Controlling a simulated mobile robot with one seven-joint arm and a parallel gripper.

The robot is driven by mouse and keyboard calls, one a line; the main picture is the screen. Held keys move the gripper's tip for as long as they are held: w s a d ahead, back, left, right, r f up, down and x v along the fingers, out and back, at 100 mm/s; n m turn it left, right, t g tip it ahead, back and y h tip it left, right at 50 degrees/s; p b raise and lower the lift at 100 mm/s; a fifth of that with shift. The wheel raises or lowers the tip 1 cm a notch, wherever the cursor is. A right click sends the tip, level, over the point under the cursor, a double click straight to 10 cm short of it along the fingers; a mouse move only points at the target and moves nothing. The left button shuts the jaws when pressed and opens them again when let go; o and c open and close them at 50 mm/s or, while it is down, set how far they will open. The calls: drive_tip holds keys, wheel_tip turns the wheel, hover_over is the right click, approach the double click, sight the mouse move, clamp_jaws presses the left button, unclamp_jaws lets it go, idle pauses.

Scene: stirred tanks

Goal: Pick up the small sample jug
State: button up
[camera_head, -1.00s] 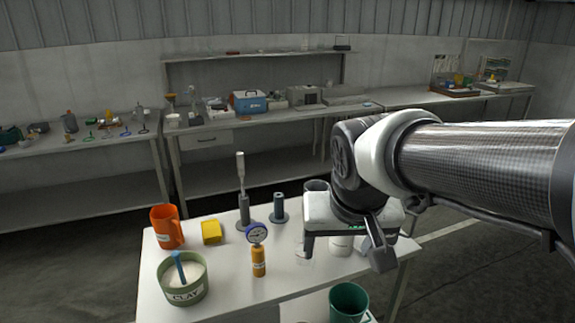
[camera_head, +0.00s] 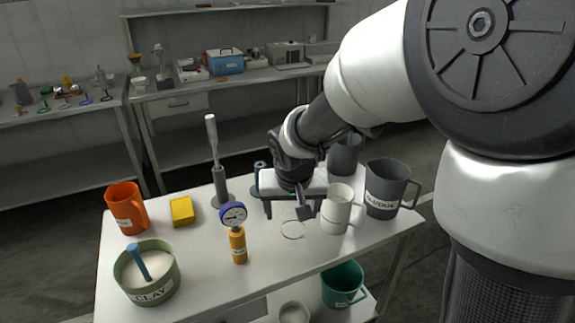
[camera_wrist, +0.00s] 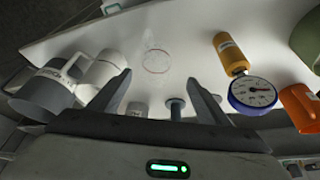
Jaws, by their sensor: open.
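A small white jug (camera_head: 335,212) with a handle and a label stands upright near the table's right side, close to the dark grey jug. It also shows left of the fingers in the wrist view (camera_wrist: 105,66). A clear, nearly invisible vessel with a thin reddish ring (camera_head: 292,230) stands left of it; in the wrist view the ring (camera_wrist: 157,61) lies between and beyond the fingertips. I cannot tell which is the sample jug. My gripper (camera_head: 287,211) is open and empty, behind the clear vessel and left of the white jug.
A dark grey jug marked SLUDGE (camera_head: 387,190) and another dark vessel (camera_head: 344,155) stand at right. A gauge on an orange cylinder (camera_head: 237,243), a stand with a pale rod (camera_head: 220,185), a yellow block (camera_head: 182,211), an orange jug (camera_head: 127,208) and a CLAY tub (camera_head: 147,275) fill the left.

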sight(294, 222)
drive_tip(key=x, duration=0.7)
drive_tip(key=shift+w+d+b, duration=0.15)
drive_tip(key=shift+d+b, duration=0.25)
drive_tip(key=shift+w+f, duration=0.25)
drive_tip(key=shift+f, duration=0.25)
drive_tip(key=c, duration=1.2)
